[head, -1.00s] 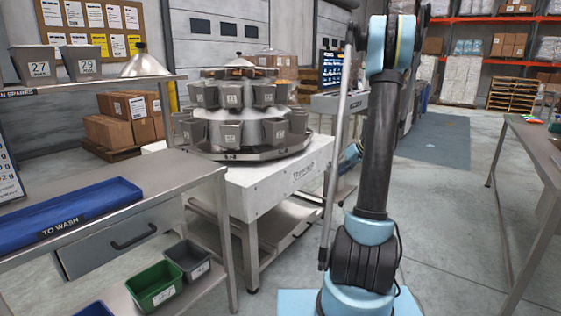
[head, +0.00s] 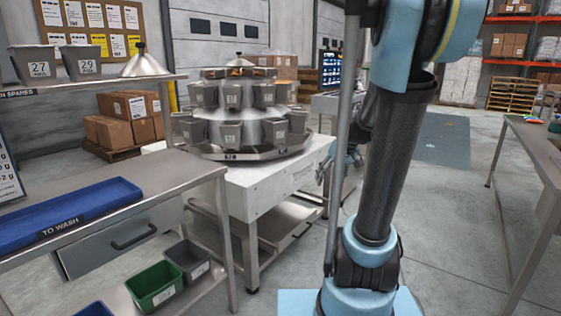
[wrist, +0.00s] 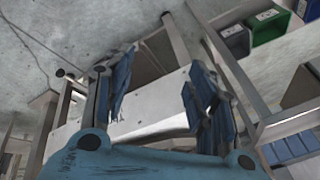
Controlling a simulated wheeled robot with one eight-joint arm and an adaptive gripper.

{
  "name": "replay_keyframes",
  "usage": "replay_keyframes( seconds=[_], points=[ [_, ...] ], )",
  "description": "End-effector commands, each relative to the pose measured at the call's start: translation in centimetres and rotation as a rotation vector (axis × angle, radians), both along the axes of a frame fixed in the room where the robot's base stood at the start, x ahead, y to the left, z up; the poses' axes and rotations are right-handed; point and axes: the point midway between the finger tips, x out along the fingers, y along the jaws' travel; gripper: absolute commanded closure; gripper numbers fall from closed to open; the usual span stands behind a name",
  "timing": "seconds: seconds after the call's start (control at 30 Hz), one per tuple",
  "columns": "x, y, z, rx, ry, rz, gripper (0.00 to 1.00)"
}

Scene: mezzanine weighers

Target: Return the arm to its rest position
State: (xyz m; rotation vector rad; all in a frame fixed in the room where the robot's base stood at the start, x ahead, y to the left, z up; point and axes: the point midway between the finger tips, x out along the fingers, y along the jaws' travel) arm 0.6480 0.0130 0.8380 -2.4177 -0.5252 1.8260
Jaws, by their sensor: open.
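My arm (head: 395,165) stands in the right half of the head view, its blue and black links bent at a joint near the top edge. My gripper (wrist: 158,95) shows in the wrist view with its two blue-padded fingers spread wide and nothing between them. Behind the fingers is the pale weigher base. In the head view, the gripper end is mostly hidden behind my arm, low beside the weigher stand.
The weigher (head: 240,115) with tiers of grey buckets stands on a white base (head: 262,190) left of my arm. A steel bench holds a blue tray (head: 65,218); a green bin (head: 153,287) sits below. A table (head: 540,150) stands right, with open floor between.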

Motion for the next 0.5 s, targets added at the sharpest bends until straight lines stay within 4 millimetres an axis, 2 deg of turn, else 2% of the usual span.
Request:
replay_keyframes(
  seconds=[0.1, 0.5],
  points=[
    [-3.1, 0.5, -0.2, -0.031, 0.018, -0.018, 0.48],
    [-12.6, 0.5, -2.5, -0.142, 0.063, -0.098, 0.48]
  ],
)
